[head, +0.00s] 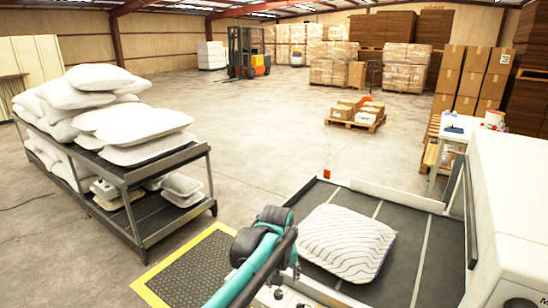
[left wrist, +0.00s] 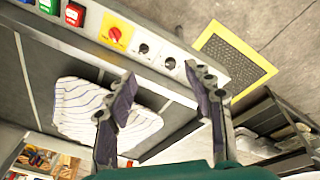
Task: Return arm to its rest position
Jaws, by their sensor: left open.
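My left gripper (left wrist: 161,75) shows in the left wrist view with its two dark fingers spread and nothing between them. In the head view my teal left arm comes up from the bottom edge, and its dark joints hide part of the conveyor's near corner. A white striped pillow (head: 347,241) lies flat on the dark conveyor bed (head: 412,268), to the right of my arm. The pillow (left wrist: 82,108) also shows in the left wrist view, left of the gripper and partly behind one finger. My right gripper is not in either view.
A shelf cart (head: 165,231) stacked with white pillows stands at the left. A yellow-edged floor mat (head: 187,265) lies between cart and conveyor. A control panel with a yellow switch plate (left wrist: 116,33) runs along the conveyor edge. A white machine (head: 515,215) stands at right. Open floor lies behind.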

